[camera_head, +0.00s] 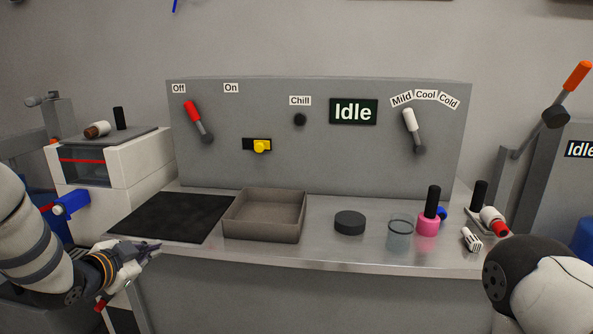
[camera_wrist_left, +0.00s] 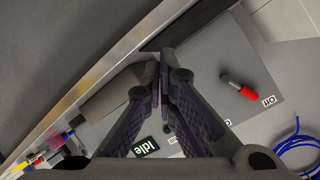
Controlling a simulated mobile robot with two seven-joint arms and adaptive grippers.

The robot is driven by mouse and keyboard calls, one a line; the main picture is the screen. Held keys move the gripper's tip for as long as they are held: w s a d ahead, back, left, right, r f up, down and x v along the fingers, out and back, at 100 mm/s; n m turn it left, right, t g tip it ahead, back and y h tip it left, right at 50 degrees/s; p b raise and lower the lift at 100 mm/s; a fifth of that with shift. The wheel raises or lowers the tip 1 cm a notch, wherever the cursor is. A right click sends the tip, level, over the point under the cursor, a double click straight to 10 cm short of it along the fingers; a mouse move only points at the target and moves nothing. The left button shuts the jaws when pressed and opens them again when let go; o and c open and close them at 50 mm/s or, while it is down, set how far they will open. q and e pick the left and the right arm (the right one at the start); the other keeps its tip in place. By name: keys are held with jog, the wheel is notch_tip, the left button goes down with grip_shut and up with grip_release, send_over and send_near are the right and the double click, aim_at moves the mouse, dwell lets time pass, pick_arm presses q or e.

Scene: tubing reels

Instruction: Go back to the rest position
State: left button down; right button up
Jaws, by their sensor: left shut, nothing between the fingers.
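My left gripper (camera_head: 157,246) is at the left front edge of the bench, beside the black mat (camera_head: 175,217). In the left wrist view its two dark fingers (camera_wrist_left: 163,78) are together, with nothing seen between them. My left arm comes in from the left edge of the head view. My right arm (camera_head: 540,285) shows at the lower right; its gripper cannot be made out.
The steel bench (camera_head: 335,258) carries an open brown tray (camera_head: 265,233), a black puck (camera_head: 349,222), a glass beaker (camera_head: 400,236) and a pink bottle (camera_head: 428,225). Behind stands a grey panel (camera_head: 320,165) with a red lever (camera_head: 193,113), a white lever (camera_head: 410,122) and an "Idle" display (camera_head: 353,112).

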pick_arm(q)
jog(key=s+d+f+n+g+y, duration=0.1)
jog(key=s+d+f+n+g, duration=0.25)
jog(key=s+f, duration=0.85)
jog(key=s+d+f+n+g, duration=0.3)
jog(key=s+f+g, duration=0.2)
jog(key=s+f, duration=0.65)
jog(key=s+d+n+g, duration=0.1)
jog(key=s+g, duration=0.2)
jog(key=s, duration=1)
jog(key=s+d+n+g, duration=0.1)
jog(key=s+n+g, duration=0.1)
jog(key=s, duration=1.2)
jog(key=shift+d+r+g+y, duration=0.25)
jog(key=shift+d+g+y, duration=0.15)
jog(key=shift+g, duration=0.15)
